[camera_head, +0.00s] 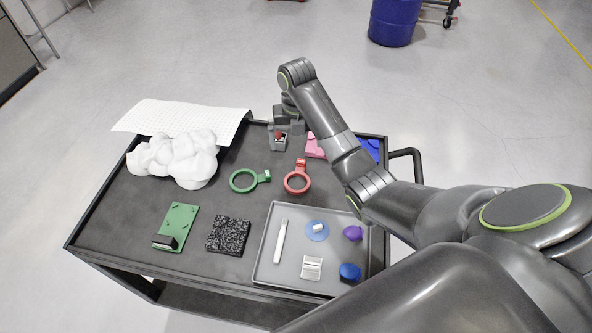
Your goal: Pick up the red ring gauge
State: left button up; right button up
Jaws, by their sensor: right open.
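The red ring gauge (300,173) lies flat on the dark cart top, right of the cart's middle, its short handle pointing to the back. My right gripper (279,146) hangs near the cart's back edge, behind and a little left of the ring gauge, apart from it. Its jaws are open; a small red patch shows at them, and I cannot tell what it is. My left gripper is not in view.
A green ring gauge (258,179) lies left of the red one. A grey tray (262,262) with several small parts is in front. Pink and blue pieces are partly behind my arm.

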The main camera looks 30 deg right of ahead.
notch_tip(320, 180, down, 3)
jog(key=b, duration=1)
send_near(297, 185)
notch_tip(297, 185, down, 6)
jog(key=shift+s+r+p, duration=0.15)
jog(key=shift+p, duration=0.9)
jog(key=shift+f, duration=0.55)
jog(key=c, duration=1.1)
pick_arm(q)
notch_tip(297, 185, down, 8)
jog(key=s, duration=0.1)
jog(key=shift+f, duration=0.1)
pick_arm(e)
jog(key=shift+r, duration=0.15)
